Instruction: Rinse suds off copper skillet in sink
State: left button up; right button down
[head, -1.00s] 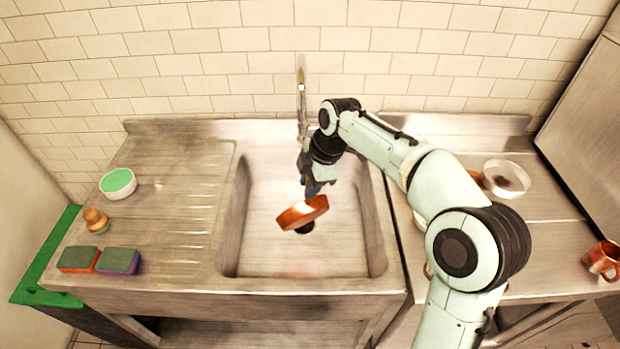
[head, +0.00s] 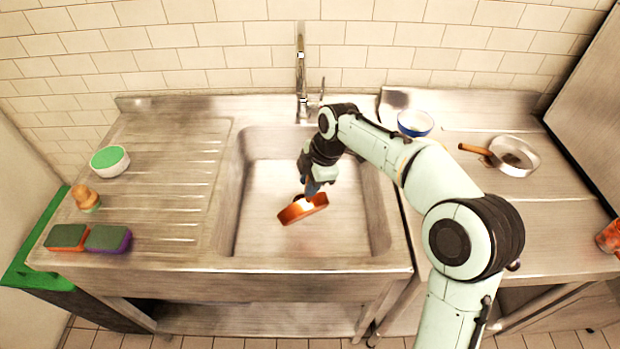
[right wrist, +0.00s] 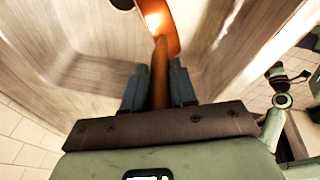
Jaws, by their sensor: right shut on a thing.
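The copper skillet (head: 303,209) is held tilted inside the sink basin (head: 262,237), apart from the walls as far as I can tell. My right gripper (head: 311,186) is shut on its handle. In the right wrist view the brown handle (right wrist: 159,75) runs between the two fingers of my right gripper (right wrist: 160,88), and part of the shiny copper pan shows beyond. The inside of the skillet is mostly hidden, so I cannot tell whether suds are on it. The faucet (head: 301,75) stands at the back of the sink, behind the skillet. My left gripper is not in view.
On the left drainboard (head: 165,180) are a green-topped white bowl (head: 110,161), a wooden brush (head: 86,197) and two sponges (head: 108,239). On the right counter are a blue-rimmed bowl (head: 415,123), a wooden-handled pan (head: 514,155) and a copper mug (head: 609,237).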

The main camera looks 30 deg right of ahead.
aim_at(305, 207)
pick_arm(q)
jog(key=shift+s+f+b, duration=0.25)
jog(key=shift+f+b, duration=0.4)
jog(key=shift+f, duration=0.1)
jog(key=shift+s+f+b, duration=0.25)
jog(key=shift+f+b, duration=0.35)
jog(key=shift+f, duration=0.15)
pick_arm(e)
jog(key=shift+f, duration=2.1)
jog(key=shift+r, duration=0.1)
